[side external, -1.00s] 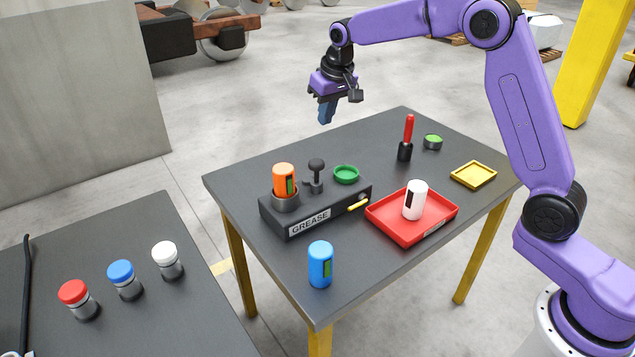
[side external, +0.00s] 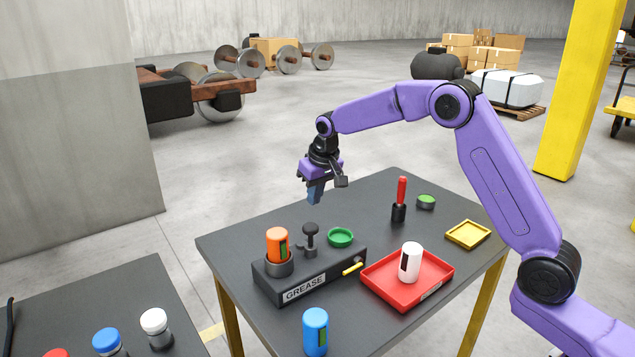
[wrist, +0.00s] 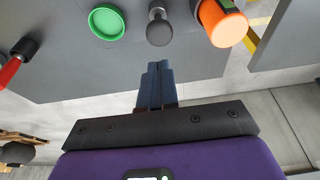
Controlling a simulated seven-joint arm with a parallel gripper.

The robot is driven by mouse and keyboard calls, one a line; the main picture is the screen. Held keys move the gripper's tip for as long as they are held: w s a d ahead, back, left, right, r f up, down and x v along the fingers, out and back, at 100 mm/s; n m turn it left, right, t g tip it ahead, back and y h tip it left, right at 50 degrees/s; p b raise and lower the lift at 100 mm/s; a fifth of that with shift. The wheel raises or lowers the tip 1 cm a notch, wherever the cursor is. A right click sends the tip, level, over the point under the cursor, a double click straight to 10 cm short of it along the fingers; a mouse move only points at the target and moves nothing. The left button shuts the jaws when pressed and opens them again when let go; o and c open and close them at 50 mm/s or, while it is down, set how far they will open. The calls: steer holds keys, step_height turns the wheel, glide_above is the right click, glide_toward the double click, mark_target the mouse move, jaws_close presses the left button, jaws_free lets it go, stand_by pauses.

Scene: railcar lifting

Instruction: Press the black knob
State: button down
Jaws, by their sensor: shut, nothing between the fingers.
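In the wrist view the knob (wrist: 159,29) shows just beyond the fingertips, near the middle. My gripper (side external: 314,198) is shut and empty, pointing down. It hangs above the far side of the table, apart from the knob. Its blue fingers (wrist: 155,68) are together in the wrist view.
A red tray (side external: 380,289) holds a white canister (side external: 410,262). A blue canister (side external: 315,333) stands in front. A red-handled tool (side external: 401,192) stands at the back right.

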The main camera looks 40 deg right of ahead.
mark_target(314, 227)
steer(key=x, duration=0.4)
steer(key=s+x, duration=0.1)
steer(key=x, duration=0.1)
steer(key=shift+f, duration=0.5)
steer(key=shift+f, duration=1.9)
steer(key=shift+s, duration=0.1)
step_height(314, 227, up, 5)
steer(key=shift+r, duration=0.1)
steer(key=v, duration=0.9)
steer(key=shift+r, duration=0.2)
